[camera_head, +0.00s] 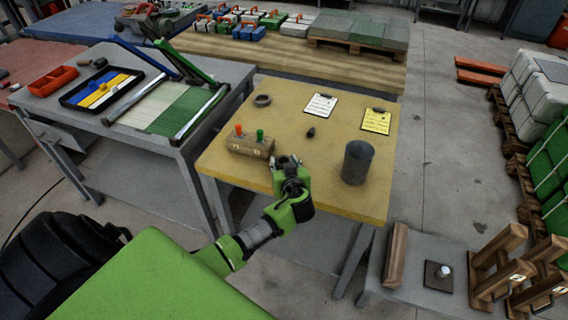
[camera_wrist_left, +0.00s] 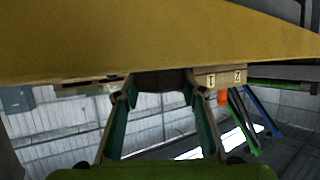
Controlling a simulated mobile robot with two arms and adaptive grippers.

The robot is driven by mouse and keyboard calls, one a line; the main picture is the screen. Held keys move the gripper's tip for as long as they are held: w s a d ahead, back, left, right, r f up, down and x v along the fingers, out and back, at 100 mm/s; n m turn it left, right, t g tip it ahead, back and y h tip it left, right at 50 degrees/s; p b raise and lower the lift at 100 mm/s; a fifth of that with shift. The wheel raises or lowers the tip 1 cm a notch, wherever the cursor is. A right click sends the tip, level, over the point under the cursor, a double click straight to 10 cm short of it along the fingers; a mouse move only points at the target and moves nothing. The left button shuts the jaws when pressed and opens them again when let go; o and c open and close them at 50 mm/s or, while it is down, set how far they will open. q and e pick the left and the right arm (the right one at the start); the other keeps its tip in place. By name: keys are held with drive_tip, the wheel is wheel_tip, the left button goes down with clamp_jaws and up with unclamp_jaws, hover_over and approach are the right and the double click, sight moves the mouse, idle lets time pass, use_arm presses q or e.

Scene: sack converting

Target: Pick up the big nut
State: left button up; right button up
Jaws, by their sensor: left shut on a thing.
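My left gripper (camera_head: 287,163) is over the front edge of the yellow-topped table (camera_head: 225,170), left of the grey cylinder. In the left wrist view, where the scene appears upside down, the two fingers of my left gripper (camera_wrist_left: 160,92) are shut on a dark, wide piece (camera_wrist_left: 160,79), which I take to be the big nut. Its shape is mostly hidden by the fingers, and I cannot tell whether it touches the tabletop. My right gripper is not in view.
A wooden block with red and green handles (camera_head: 250,147) stands close left of the gripper. A grey cylinder (camera_head: 357,162) stands to the right. A dark ring (camera_head: 262,100), a small dark piece (camera_head: 310,132) and two clipboards (camera_head: 320,105) (camera_head: 376,121) lie farther back.

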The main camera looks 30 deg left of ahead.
sight(284, 155)
use_arm(q)
drive_tip(key=shift+r, duration=0.5)
wheel_tip(284, 155, up, 2)
drive_tip(key=shift+s+d+r+b, duration=0.1)
drive_tip(key=shift+r+b, duration=0.1)
drive_tip(key=shift+b, duration=0.3)
drive_tip(key=s+d+r+b, duration=0.1)
drive_tip(key=s+d+r, duration=0.4)
drive_tip(key=s+r, duration=0.4)
drive_tip(key=s, duration=0.3)
drive_tip(key=shift+s+d+r+b, duration=0.15)
drive_tip(key=shift+s+r+b, duration=0.2)
